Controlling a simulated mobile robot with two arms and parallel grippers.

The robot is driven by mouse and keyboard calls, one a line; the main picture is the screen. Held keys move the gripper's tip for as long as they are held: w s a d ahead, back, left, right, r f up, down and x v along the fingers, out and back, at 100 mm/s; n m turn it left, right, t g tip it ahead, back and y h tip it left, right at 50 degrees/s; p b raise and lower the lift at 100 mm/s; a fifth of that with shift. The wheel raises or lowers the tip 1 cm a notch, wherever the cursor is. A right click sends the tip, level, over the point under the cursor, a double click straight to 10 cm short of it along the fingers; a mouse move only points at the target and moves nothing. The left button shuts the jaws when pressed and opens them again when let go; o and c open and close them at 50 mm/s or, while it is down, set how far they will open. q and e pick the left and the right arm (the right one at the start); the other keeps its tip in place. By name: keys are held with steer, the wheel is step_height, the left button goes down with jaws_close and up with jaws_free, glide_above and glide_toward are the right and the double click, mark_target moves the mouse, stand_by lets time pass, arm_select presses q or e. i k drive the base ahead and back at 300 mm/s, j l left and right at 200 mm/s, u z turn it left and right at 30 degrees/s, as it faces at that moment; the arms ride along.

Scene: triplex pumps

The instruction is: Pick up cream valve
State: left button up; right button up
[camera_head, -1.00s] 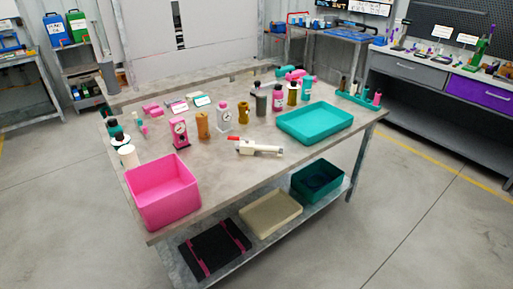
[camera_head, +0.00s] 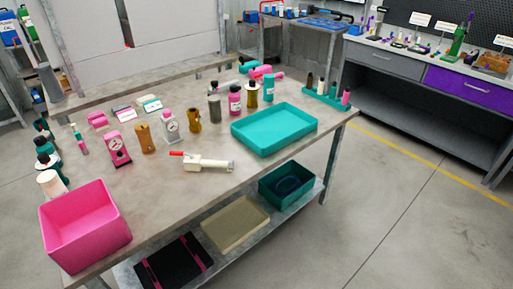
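A cream valve (camera_head: 208,163) with a red handle (camera_head: 177,153) lies on its side on the grey table (camera_head: 235,185), near the front middle. It lies to the left of the teal tray and to the right of the pink bin. Nothing touches it. Neither of my grippers shows in the head view.
A pink bin (camera_head: 85,232) stands at the table's front left corner, and a teal tray (camera_head: 274,130) at the right. Several pumps and bottles, such as a pink gauge unit (camera_head: 118,148), stand behind the valve. A lower shelf holds a cream tray (camera_head: 235,223) and a dark teal bin (camera_head: 287,186). Floor at the right is clear.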

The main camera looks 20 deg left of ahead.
mark_target(196, 165)
steer(key=i+l+z, duration=0.3)
steer(key=i, duration=0.35)
steer(key=i+z, duration=0.35)
steer(key=i, duration=0.25)
steer(key=i+l+u, duration=0.1)
steer(key=i+u, duration=0.35)
steer(key=i+l+u, duration=0.25)
steer(key=i+u, duration=0.2)
